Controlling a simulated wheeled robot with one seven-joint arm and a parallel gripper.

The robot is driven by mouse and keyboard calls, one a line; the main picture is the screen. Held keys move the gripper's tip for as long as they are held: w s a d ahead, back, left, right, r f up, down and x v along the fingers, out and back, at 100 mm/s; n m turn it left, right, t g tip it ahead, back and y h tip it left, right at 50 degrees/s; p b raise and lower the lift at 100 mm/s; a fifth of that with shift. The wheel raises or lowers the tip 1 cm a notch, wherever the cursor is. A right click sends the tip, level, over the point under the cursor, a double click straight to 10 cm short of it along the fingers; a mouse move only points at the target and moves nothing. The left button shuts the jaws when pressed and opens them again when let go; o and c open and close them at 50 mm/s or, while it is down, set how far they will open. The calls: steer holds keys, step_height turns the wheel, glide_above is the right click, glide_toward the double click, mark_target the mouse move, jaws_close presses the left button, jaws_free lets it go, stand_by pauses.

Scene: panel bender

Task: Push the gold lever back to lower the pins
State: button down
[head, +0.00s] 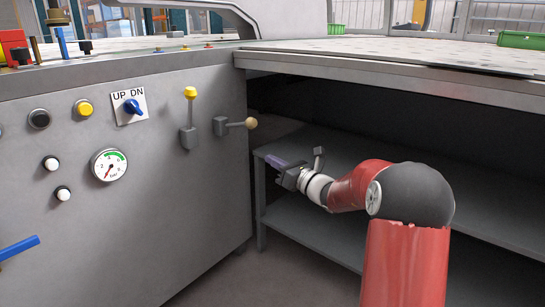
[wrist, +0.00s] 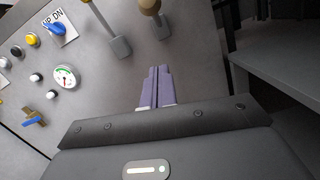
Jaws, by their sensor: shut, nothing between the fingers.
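The gold lever (head: 250,122) has a tan-gold ball knob and sticks out from the grey panel, its stalk running to the right from a small grey base. In the wrist view the gold lever's knob (wrist: 150,7) is at the top edge, partly cut off. My gripper (head: 271,160) is to the right of the panel and below the gold lever. In the wrist view my gripper (wrist: 157,70) has its two purple fingers together with nothing between them. The fingers point toward the levers, apart from the knob. The pins cannot be made out.
A second lever with a yellow knob (head: 190,92) stands upright just left of the gold one. The panel also holds an UP DN switch (head: 132,107), a gauge (head: 109,165) and several buttons. Grey shelves (head: 310,235) lie under the table (head: 390,58) to the right.

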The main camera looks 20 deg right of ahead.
steer(key=w+a+r, duration=0.3)
steer(key=w+r, duration=0.2)
steer(key=w, duration=0.2)
steer(key=shift+a, duration=0.4)
steer(key=shift+r+p, duration=0.1)
steer(key=shift+p, duration=0.2)
